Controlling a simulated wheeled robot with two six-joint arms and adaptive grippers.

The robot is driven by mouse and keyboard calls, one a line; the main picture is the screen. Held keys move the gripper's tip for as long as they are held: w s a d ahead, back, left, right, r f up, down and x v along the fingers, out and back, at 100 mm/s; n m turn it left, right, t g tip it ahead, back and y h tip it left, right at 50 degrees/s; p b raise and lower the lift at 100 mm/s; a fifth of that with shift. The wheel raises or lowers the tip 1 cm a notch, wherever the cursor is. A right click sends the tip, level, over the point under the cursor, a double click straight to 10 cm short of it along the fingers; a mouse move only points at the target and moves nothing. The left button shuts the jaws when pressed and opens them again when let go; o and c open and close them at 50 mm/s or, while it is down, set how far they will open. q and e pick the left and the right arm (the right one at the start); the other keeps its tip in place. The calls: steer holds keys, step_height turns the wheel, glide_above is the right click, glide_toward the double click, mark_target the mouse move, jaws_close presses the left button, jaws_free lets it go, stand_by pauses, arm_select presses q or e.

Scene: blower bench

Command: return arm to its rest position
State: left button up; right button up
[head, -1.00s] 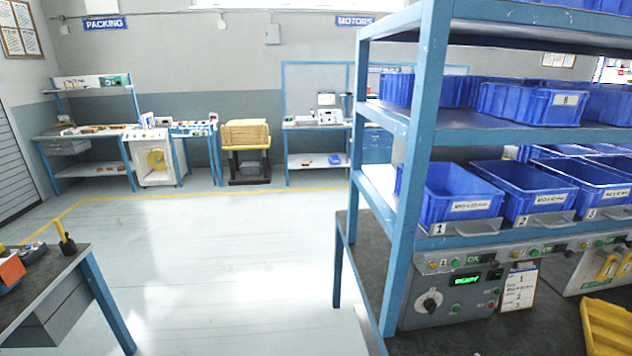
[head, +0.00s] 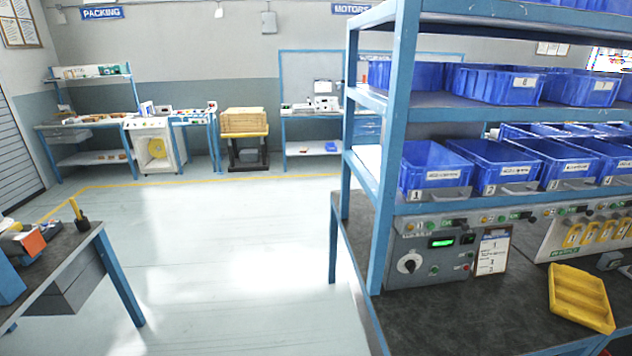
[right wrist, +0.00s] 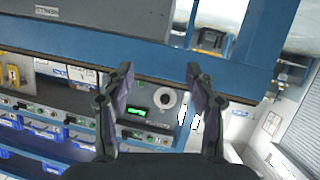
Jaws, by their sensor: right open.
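My right gripper (right wrist: 160,85) shows in the right wrist view with its two dark fingers spread apart and nothing between them. Neither gripper shows in the head view, and my left gripper is not in view.
The blue shelf rack (head: 385,150) with blue bins (head: 435,165) stands on the right. A yellow tray (head: 580,298) lies on its dark bench top (head: 480,310). Another bench (head: 75,265) stands at the left edge. The floor (head: 230,250) between them is clear.

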steer(key=s+a+f+m+g, duration=0.1)
steer(key=s+a+f+g, duration=0.15)
steer(key=s+f, duration=0.65)
steer(key=s+a+f+g, duration=0.1)
steer(key=s+f+g, duration=0.4)
steer(key=f, duration=0.5)
steer(key=s+a+f+g, duration=0.2)
steer(key=s+a+f, duration=0.2)
steer(key=s, duration=0.5)
steer(key=s+a+f+g, duration=0.3)
steer(key=s+a+f, duration=0.2)
steer(key=s, duration=0.4)
steer(key=shift+s+a+f, duration=0.25)
steer(key=shift+s+a, duration=0.05)
steer(key=shift+a, duration=0.1)
